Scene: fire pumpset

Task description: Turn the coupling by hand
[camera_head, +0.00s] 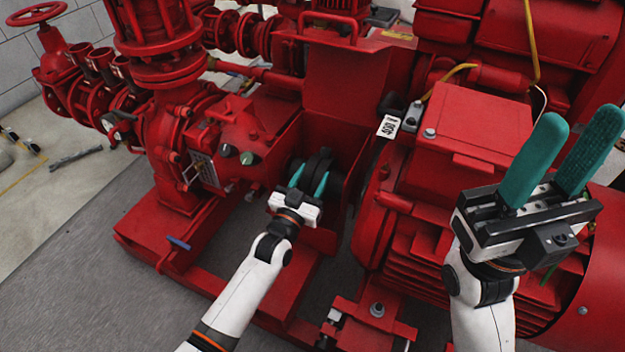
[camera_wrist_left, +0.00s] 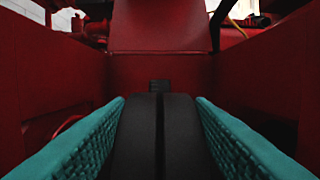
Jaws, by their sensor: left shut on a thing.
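The coupling (camera_head: 318,168) is a dark round part inside the red guard housing between the pump and the motor. In the left wrist view the coupling (camera_wrist_left: 158,140) appears as a black rounded body with a groove down its middle, between two teal textured finger pads. My left gripper (camera_head: 308,181) reaches into the housing and is shut on the coupling, one finger on each side. It also shows in the left wrist view (camera_wrist_left: 158,128). My right gripper (camera_head: 572,150) is raised in front of the red motor, its two teal fingers apart and nothing between them.
The red guard (camera_head: 350,75) stands open behind the coupling, and red housing walls flank it closely on both sides. The red motor (camera_head: 480,130) fills the right side. The red pump (camera_head: 180,130) with its pipes and a valve handwheel (camera_head: 36,14) is at left. Grey floor lies in front.

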